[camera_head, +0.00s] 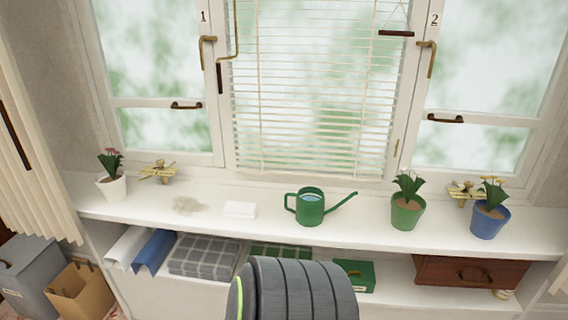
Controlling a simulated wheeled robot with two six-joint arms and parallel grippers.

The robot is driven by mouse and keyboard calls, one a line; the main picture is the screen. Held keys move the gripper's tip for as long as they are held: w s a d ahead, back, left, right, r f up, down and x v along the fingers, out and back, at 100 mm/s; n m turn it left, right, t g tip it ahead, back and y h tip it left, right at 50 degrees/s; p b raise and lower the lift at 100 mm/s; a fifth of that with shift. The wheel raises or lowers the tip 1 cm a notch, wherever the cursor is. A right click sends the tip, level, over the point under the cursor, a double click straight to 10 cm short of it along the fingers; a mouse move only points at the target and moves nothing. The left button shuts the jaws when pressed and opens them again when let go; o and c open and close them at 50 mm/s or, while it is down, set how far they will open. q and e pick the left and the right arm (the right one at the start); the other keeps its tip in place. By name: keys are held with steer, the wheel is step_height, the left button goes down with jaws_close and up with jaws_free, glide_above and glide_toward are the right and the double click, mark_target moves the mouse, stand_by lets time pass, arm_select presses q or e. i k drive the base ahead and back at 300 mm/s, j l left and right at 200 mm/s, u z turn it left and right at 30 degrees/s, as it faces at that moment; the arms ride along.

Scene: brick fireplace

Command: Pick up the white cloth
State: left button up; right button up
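A small folded white cloth (240,210) lies flat on the white window-sill shelf (330,236), left of the green watering can (311,207). Nothing covers it. A greyish smudge or patch of dirt (188,205) lies on the shelf to its left. Neither of my grippers shows in the head view. A dark ribbed part with a green stripe rises at the bottom centre, in front of the lower shelf.
Potted plants stand on the shelf: white pot (111,187) left, green pot (406,212) and blue pot (489,221) right. The lower shelf holds a grey checked cloth (204,257), a green box (354,275) and a wooden drawer (470,271). A cardboard box (80,289) stands lower left.

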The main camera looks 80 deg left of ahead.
mark_target(244, 211)
steer(key=u, duration=3.05)
